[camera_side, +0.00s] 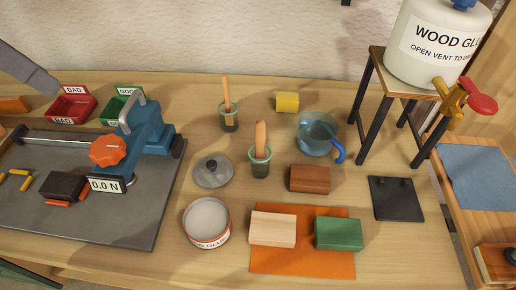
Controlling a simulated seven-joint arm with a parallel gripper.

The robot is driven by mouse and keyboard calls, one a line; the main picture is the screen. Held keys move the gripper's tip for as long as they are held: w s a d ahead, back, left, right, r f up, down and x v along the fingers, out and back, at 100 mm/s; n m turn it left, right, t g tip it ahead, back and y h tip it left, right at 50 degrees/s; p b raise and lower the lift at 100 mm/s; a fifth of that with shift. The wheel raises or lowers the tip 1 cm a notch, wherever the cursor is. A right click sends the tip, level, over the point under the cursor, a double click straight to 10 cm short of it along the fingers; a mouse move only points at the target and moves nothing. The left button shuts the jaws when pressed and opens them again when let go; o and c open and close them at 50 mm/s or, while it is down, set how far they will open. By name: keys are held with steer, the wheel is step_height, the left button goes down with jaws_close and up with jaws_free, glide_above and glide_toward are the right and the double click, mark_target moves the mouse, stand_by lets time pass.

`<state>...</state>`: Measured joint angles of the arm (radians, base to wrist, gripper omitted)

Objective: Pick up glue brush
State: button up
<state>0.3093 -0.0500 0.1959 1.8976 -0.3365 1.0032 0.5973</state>
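Two brush-like tools with wooden handles stand in small glass jars with green rims. One handle (226,89) rises from the farther jar (230,119), near the middle of the bench. The other, thicker handle (261,136) rises from the nearer jar (260,164), a little to the right. Both are roughly upright, and their lower ends are hidden in the dark jars. I cannot tell which one is the glue brush. No gripper fingers show; only a grey bar, perhaps part of my arm, enters at the upper left, well away from both jars.
Near the jars are a grey lid (213,172), an open glue tin (207,222), a blue-handled jug (317,132), a yellow block (287,102) and a brown block (310,179). A wood glue dispenser (420,55) stands at right. A blue clamp device (148,130) stands at left.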

steer(key=w+d+f+m+g+h, duration=0.1)
steer(key=w+d+f+m, duration=0.2)
steer(key=w+d, duration=0.25)
steer(key=w+d+f+m+g, duration=0.1)
steer(key=w+d+f+m, duration=0.1)
steer(key=w+d+f, duration=0.3)
steer(key=m+g, duration=0.1)
steer(key=m, duration=0.5)
glide_toward(260, 148)
steer(key=x, duration=0.5)
steer(key=d+x, duration=0.1)
steer(key=x, duration=0.1)
steer(key=shift+w+d+r, duration=0.1)
steer(key=shift+w+d, duration=0.05)
steer(key=shift+w, duration=0.15)
jaws_close()
